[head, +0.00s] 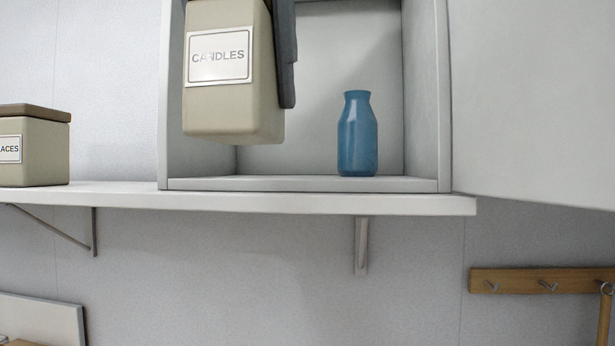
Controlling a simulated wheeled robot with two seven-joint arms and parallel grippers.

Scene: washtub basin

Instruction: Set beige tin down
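A beige tin (236,105) with a white label reading CANDLES hangs at the upper left of the open cabinet (300,184), slightly tilted. Its bottom is clear of the cabinet floor, and its top is cut off by the frame. A dark gripper (285,55), which I take to be my right, lies along the tin's right side and appears shut on it. Its far finger is hidden and its arm is out of frame. My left gripper is not in view.
A blue bottle (357,138) stands upright in the cabinet, right of the tin. Another beige tin (42,155) with a brown lid stands on the shelf (320,203) at left. The open cabinet door (535,100) fills the right. The cabinet floor left of the bottle is free.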

